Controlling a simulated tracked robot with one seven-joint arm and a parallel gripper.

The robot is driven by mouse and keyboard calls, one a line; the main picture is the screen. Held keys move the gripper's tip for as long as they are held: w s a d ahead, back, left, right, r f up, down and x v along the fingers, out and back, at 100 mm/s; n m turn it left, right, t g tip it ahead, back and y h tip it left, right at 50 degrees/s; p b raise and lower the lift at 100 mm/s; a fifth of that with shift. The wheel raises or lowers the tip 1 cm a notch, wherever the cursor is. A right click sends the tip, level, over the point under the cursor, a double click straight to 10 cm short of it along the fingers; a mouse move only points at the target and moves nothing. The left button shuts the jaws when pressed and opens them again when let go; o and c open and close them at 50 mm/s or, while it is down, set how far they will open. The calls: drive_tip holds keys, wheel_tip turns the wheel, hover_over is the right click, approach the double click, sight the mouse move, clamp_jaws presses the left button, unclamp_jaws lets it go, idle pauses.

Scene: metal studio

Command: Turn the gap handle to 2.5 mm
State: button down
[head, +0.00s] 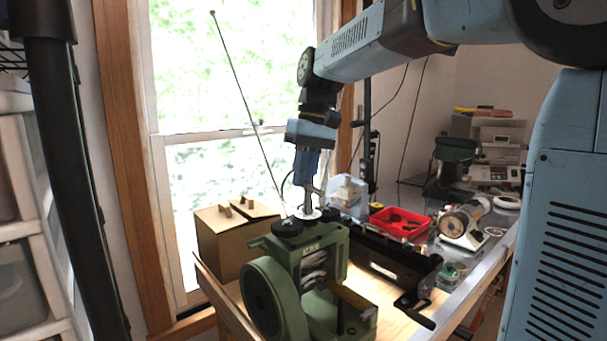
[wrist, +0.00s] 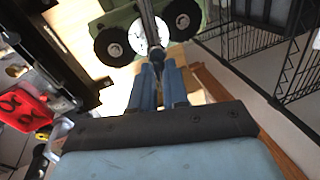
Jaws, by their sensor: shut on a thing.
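The green rolling mill (head: 318,245) stands on the wooden bench. A white dial (head: 308,213) sits on its top between two black round knobs, and it also shows in the wrist view (wrist: 140,42). The gap handle (head: 321,187) rises above the dial, largely hidden by my fingers; in the wrist view a dark metal bar (wrist: 149,22) crosses the dial. My gripper (head: 306,186) points down over the mill, its blue fingers shut on the handle; the fingertips also show in the wrist view (wrist: 158,66). I cannot read the dial's gap value.
A cardboard box (head: 236,238) stands left of the mill, by the window. A thin dark rod (head: 248,107) slants down towards the mill. A red tray (head: 399,223) and a small machine (head: 459,222) are to the right.

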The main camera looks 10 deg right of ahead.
drive_tip(key=shift+s+d+f+m+t, duration=0.1)
drive_tip(key=shift+d+m+t, duration=0.15)
drive_tip(key=shift+m, duration=0.85)
drive_tip(key=shift+d+f+m+t, duration=0.15)
drive_tip(key=shift+d+m, duration=0.1)
drive_tip(key=shift+m, duration=0.85)
drive_tip(key=shift+r, duration=0.1)
drive_tip(key=c, duration=1.1)
unclamp_jaws()
drive_tip(key=shift+r, duration=0.1)
wheel_tip(320, 180, up, 14)
drive_tip(key=d, duration=0.2)
drive_tip(key=shift+d+f, duration=0.25)
drive_tip(key=shift+d, duration=0.1)
